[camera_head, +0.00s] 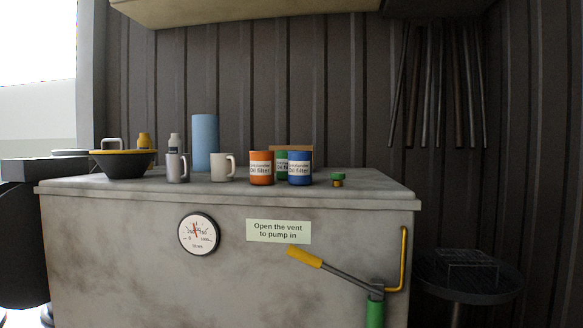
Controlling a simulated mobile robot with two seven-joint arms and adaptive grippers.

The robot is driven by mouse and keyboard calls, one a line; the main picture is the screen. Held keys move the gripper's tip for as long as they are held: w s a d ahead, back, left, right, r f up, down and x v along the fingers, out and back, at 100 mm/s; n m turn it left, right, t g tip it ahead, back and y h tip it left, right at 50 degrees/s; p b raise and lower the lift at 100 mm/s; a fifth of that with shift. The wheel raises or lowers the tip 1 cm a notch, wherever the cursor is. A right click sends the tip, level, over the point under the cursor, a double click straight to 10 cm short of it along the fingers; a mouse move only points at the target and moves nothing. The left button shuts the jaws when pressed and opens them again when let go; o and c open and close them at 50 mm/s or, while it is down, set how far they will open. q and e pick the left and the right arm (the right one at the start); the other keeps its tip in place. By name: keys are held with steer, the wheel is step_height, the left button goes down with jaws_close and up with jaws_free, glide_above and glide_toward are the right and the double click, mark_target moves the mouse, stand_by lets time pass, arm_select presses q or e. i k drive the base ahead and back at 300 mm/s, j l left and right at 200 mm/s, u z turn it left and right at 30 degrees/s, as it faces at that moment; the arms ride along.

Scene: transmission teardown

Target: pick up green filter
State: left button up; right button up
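The green filter (281,165) is a can standing on top of the grey cabinet (150,245). It stands behind and between an orange oil filter can (261,168) and a blue oil filter can (299,168). Only a narrow strip of its front shows, with a white label; the rest is hidden by these two cans. A brown box-like thing shows behind the cans. Neither of my grippers is in view.
A small green-topped brass cap (338,179) sits right of the cans. Left are a white mug (223,167), a blue cylinder (205,143), a grey mug (177,167) and a dark bowl (122,164). A yellow-handled lever (305,256) is on the cabinet front. The top's right end looks clear.

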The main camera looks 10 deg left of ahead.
mark_target(282, 155)
steer(key=i+j+z, duration=0.15)
steer(key=j+z, duration=0.15)
steer(key=j, duration=0.2)
steer(key=i+j+z, duration=0.1)
steer(key=j+z, duration=0.2)
steer(key=j, duration=0.2)
steer(key=j+z, duration=0.25)
steer(key=j, duration=0.25)
steer(key=i+j, duration=0.05)
